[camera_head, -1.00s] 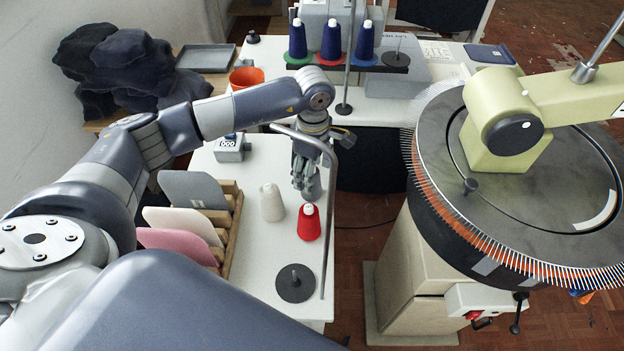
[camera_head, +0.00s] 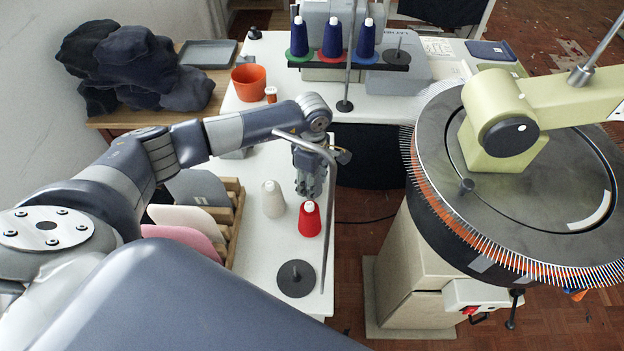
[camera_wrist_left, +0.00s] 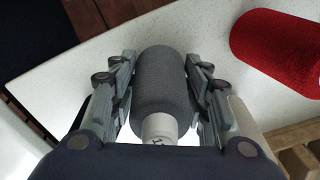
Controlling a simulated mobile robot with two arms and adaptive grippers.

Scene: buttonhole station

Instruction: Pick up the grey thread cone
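The grey thread cone (camera_wrist_left: 162,85) shows in the left wrist view between the two fingers of my left gripper (camera_wrist_left: 161,62), with its pale numbered tip (camera_wrist_left: 160,128) towards the palm. The fingers stand close on both sides of it, with narrow gaps; I see no firm closure. In the head view my left gripper (camera_head: 309,190) points down at the right side of the white table, behind the red cone, and its fingers mostly hide the grey cone. My right gripper is not in view.
A red cone (camera_head: 310,220) and a cream cone (camera_head: 272,200) stand close by. A curved metal rail (camera_head: 329,230) runs along the table's right edge. A wooden rack (camera_head: 236,215) with coloured panels is at left. An empty spindle disc (camera_head: 296,279) is in front.

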